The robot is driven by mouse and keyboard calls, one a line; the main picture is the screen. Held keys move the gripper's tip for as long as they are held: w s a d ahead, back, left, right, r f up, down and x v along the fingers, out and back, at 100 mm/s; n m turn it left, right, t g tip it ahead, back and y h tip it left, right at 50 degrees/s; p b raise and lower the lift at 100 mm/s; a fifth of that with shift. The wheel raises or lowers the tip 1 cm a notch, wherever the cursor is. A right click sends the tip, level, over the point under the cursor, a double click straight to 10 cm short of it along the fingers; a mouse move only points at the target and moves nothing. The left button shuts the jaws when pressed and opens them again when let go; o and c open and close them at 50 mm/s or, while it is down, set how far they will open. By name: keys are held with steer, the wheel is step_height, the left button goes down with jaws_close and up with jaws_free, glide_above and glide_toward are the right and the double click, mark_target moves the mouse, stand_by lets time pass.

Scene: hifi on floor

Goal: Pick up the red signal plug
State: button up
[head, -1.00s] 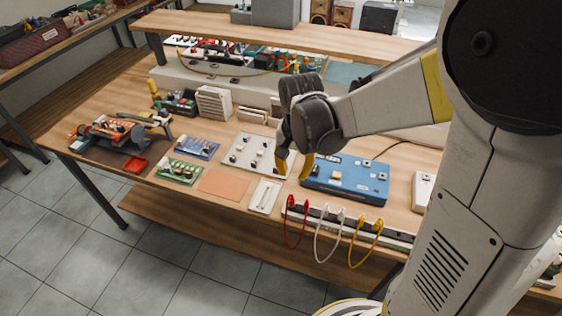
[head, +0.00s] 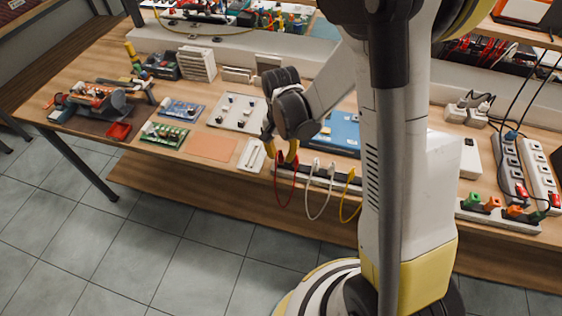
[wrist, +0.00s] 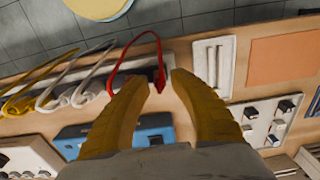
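The red signal plug (wrist: 159,78) sits at the end of a red looped cable on a rail at the table's front edge. In the wrist view it shows just beyond and between my fingertips. In the head view its red cable (head: 276,186) hangs over the edge, and the plug is partly covered by my fingers. My gripper (head: 281,160) has its yellow fingers apart, pointing down at the red plug. It also shows in the wrist view (wrist: 161,84), with a clear gap between the fingertips. I cannot tell whether the fingers touch the plug.
White cables (head: 330,190) and a yellow cable (head: 349,195) hang from the rail beside the red one. A blue box (head: 338,132) lies behind the rail. A white tray (head: 251,155) and an orange mat (head: 211,147) lie to the left. Floor in front is open.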

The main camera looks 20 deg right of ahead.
steer(key=shift+f, duration=0.5)
steer(key=shift+r, duration=0.1)
jaws_close()
steer(key=shift+r, duration=0.15)
